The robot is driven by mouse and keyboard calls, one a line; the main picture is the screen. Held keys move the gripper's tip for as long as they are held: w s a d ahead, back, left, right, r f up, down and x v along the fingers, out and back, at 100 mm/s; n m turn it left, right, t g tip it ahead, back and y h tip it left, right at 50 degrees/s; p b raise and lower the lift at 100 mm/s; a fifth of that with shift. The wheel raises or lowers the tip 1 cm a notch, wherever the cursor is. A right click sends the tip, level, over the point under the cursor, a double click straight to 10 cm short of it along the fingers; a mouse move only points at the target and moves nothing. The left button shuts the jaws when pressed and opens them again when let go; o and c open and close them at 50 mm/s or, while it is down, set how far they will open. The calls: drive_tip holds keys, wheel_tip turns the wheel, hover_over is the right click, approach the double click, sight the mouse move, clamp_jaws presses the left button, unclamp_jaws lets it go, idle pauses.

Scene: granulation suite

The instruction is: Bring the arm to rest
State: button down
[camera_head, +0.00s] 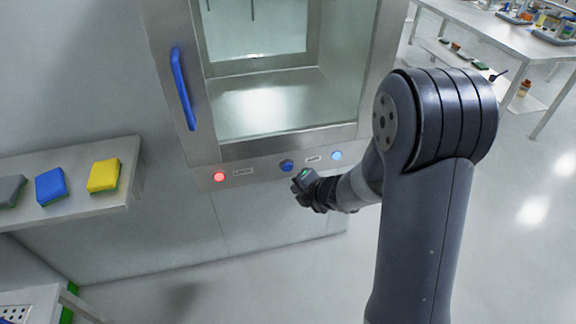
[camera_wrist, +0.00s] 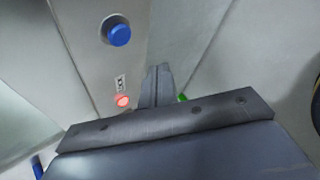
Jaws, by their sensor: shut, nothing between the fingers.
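My gripper (camera_head: 299,186) is at the end of my extended arm, just in front of the lower panel of a steel cabinet. It is shut and empty. In the head view it is just below and right of a round blue button (camera_head: 287,165), and I cannot tell from this view how far apart they are. In the wrist view the closed fingers (camera_wrist: 157,72) point toward the panel, with the blue button (camera_wrist: 118,34) up and left of their tips. My arm's thick elbow fills the right of the head view.
The cabinet (camera_head: 265,145) has a glowing red light (camera_head: 219,177), a pale blue light (camera_head: 336,155) and a blue handle (camera_head: 182,88). A shelf (camera_head: 75,210) at left bears grey, blue and yellow sponges. A white table (camera_head: 490,28) with labware stands at back right. Open floor lies below.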

drive_tip(key=shift+w, duration=0.1)
drive_tip(key=shift+s+d+b, duration=0.25)
drive_tip(key=shift+s, duration=0.75)
drive_tip(key=shift+s+d+b, duration=0.2)
drive_tip(key=shift+s+d, duration=0.05)
drive_tip(key=shift+s, duration=0.7)
drive_tip(key=shift+w, duration=0.1)
